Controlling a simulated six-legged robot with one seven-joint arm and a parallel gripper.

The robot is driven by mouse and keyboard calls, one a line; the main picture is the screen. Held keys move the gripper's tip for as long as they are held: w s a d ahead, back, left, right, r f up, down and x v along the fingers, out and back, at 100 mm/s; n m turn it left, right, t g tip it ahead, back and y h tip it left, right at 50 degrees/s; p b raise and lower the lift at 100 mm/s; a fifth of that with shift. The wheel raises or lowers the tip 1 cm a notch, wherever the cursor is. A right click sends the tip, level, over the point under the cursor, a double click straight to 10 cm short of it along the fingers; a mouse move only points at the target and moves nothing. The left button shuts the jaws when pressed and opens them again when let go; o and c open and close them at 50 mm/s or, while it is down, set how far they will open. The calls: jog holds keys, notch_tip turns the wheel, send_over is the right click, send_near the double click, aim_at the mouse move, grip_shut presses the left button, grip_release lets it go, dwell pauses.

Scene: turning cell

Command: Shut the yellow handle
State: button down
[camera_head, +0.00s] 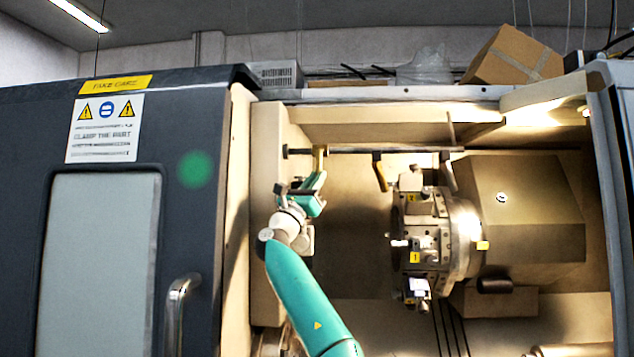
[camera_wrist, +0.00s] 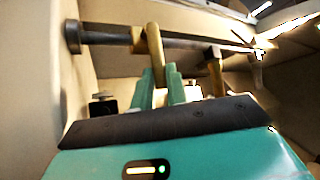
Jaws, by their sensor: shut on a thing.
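The yellow handle (camera_head: 319,158) is a short brass-yellow lever at the left end of a dark horizontal bar inside the machine. In the wrist view the handle (camera_wrist: 155,52) crosses the bar, with its lower end between my fingers. My gripper (camera_head: 318,180) reaches up from below and is shut on the handle. In the wrist view my teal gripper (camera_wrist: 160,85) has its fingertips on both sides of the handle, hiding part of its lower end.
The dark bar (camera_head: 350,150) carries a second yellow lever (camera_head: 380,172) to the right. A tool turret (camera_head: 425,240) stands right of my arm. The dark door (camera_head: 120,220) with a grey grip (camera_head: 178,300) is at left. Between my arm and the turret there is open space.

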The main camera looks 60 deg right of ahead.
jog(key=shift+a, duration=0.1)
jog(key=c, duration=1.4)
grip_release()
jog(key=shift+a, duration=0.15)
jog(key=shift+w+f, duration=0.1)
jog(key=shift+v, duration=3.6)
